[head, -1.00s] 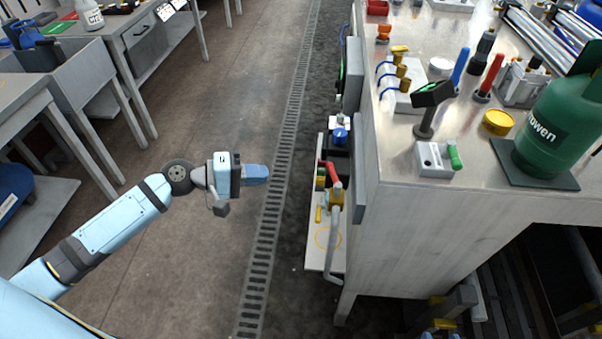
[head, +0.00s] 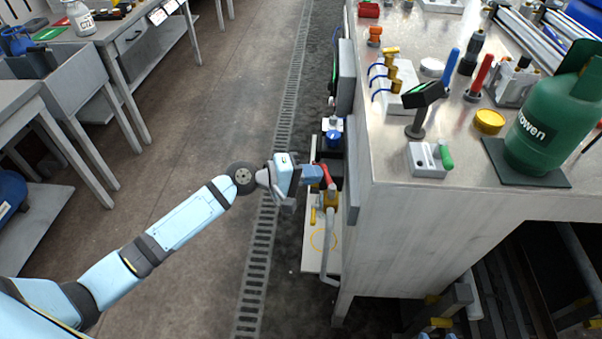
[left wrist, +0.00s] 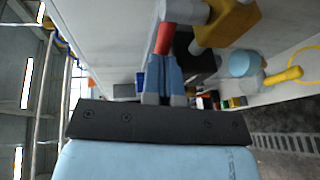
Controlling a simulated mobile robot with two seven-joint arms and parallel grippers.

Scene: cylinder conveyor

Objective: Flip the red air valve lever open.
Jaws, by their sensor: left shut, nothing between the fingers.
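The red valve lever (head: 328,174) stands on a yellow valve body (head: 330,199) at the side panel of the workbench. A grey pipe (head: 329,232) runs down from the valve. My left gripper (head: 317,174) is shut and empty, with its blue fingertips right at the lever's left side. In the left wrist view the red lever (left wrist: 165,38) shows just beyond the tips of the shut fingers (left wrist: 163,80), and the yellow valve body (left wrist: 228,22) is to the right. I cannot tell whether the fingers touch the lever. My right gripper is not in view.
A pale board (head: 311,258) with a yellow ring carries the valve. A blue knob (head: 333,138) sits just behind it. The grey workbench (head: 400,215) with a green gas bottle (head: 548,130) stands on the right.

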